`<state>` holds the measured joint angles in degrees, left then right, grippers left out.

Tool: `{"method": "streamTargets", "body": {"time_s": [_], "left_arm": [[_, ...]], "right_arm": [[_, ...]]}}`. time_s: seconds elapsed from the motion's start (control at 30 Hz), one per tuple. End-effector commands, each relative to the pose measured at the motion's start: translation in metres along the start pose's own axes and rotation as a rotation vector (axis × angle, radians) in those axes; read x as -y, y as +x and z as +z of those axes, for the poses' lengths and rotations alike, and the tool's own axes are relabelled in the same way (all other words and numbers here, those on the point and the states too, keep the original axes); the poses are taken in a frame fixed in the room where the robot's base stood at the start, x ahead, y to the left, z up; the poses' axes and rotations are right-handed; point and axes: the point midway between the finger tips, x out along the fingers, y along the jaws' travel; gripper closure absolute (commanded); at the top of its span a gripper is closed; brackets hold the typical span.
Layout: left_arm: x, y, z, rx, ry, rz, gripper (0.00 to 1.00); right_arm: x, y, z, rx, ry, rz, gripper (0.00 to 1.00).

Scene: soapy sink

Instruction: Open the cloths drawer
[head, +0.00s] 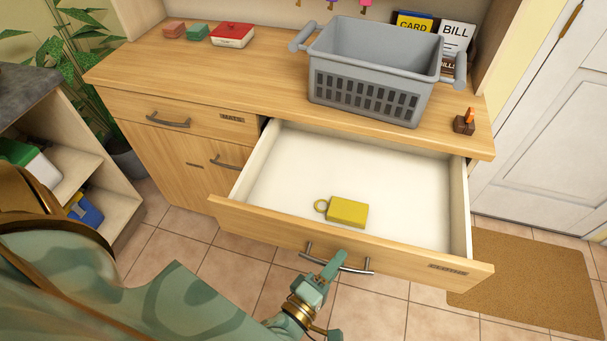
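A wide wooden drawer (350,243) under the right part of the counter stands pulled well out. Its front label (447,269) is too small to read for sure. Inside, on the white floor, lies a yellow block-like thing with a ring (347,211); I see no cloths there. My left gripper (332,266) is at the drawer's metal bar handle (355,268), its fingers over the bar and apparently closed on it. The gripper partly hides the handle. My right gripper is not in view.
A grey basket (372,75) stands on the counter (255,75) above the open drawer. A smaller labelled drawer (205,119) at the left is shut. A brown mat (535,275) lies before the white door (550,150). Open shelves (75,170) stand at the left.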

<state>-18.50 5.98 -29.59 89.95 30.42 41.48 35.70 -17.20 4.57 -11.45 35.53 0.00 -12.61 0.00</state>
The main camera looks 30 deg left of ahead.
Motion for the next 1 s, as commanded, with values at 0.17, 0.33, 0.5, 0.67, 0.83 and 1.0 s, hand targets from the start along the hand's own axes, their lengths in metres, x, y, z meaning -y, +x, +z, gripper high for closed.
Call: {"method": "streamTargets", "body": {"time_s": [0.17, 0.33, 0.5, 0.67, 0.83, 1.0], "left_arm": [[0.000, -0.012, 0.000, 0.000, 0.000, -0.001, 0.64], [0.000, -0.050, 0.000, 0.002, 0.001, -0.004, 0.64], [0.000, -0.098, 0.000, 0.003, 0.001, -0.004, 0.64], [0.001, -0.135, 0.000, 0.002, 0.001, -0.004, 0.64], [0.001, -0.157, 0.000, 0.001, 0.001, -0.002, 0.64], [0.000, -0.164, 0.000, 0.000, 0.000, 0.000, 0.64]], "right_arm": [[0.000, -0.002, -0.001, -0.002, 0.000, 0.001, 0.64], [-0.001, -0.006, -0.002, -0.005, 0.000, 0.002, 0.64], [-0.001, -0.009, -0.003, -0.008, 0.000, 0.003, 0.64], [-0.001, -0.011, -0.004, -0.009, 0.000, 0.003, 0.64], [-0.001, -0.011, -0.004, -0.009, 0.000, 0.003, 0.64], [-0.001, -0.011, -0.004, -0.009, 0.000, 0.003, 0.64]]}}
